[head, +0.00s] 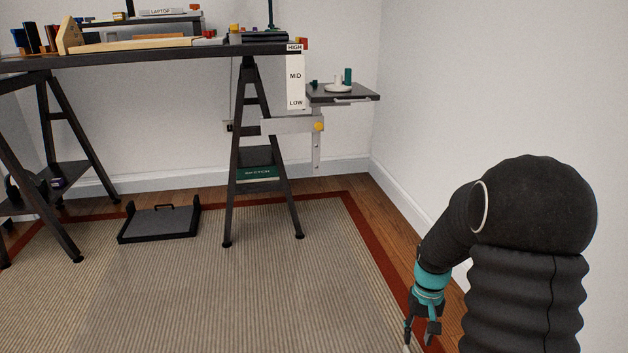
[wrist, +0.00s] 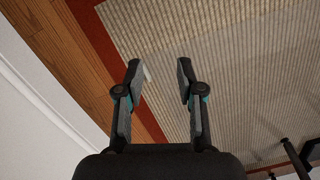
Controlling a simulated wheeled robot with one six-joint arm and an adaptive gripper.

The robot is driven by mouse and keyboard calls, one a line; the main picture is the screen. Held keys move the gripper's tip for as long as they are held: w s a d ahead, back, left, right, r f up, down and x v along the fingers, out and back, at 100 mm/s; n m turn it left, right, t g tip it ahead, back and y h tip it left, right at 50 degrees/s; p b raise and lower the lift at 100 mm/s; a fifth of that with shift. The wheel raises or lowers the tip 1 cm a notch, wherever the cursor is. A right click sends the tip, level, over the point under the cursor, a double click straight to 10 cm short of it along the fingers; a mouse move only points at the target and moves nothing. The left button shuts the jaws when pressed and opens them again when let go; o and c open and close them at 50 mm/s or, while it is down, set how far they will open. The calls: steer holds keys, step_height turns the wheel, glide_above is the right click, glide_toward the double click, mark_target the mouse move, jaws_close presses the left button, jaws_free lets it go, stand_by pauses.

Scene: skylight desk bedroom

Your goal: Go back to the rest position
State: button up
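My gripper (head: 421,330) hangs low at the right of the head view, in front of the right wall and above the rug's red border. It points downward on the end of my black-sleeved arm. In the wrist view my gripper (wrist: 158,70) has its two fingers spread apart with nothing gripped between them.
A trestle desk (head: 150,55) stands ahead, with a side shelf (head: 345,96) and a HIGH/MID/LOW scale (head: 295,78) at its right end. A dark tray (head: 160,223) lies on the rug (head: 230,290). The right wall (head: 500,80) is close to my arm. The middle rug is clear.

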steer(key=s+a+r+t+p, duration=0.2)
steer(key=s+r, duration=0.4)
steer(key=r, duration=0.4)
steer(key=s+a+r+n+t+p, duration=0.1)
steer(key=s+a+r+t+p, duration=0.1)
steer(key=s+a+r, duration=0.2)
steer(key=s+a+r+t+p, duration=0.2)
steer(key=s+r, duration=0.7)
steer(key=r, duration=0.8)
steer(key=shift+s+a+t+p, duration=0.15)
steer(key=shift+a+t+p, duration=0.25)
steer(key=shift+a+t, duration=0.15)
steer(key=shift+a+n, duration=0.1)
steer(key=shift+n, duration=0.2)
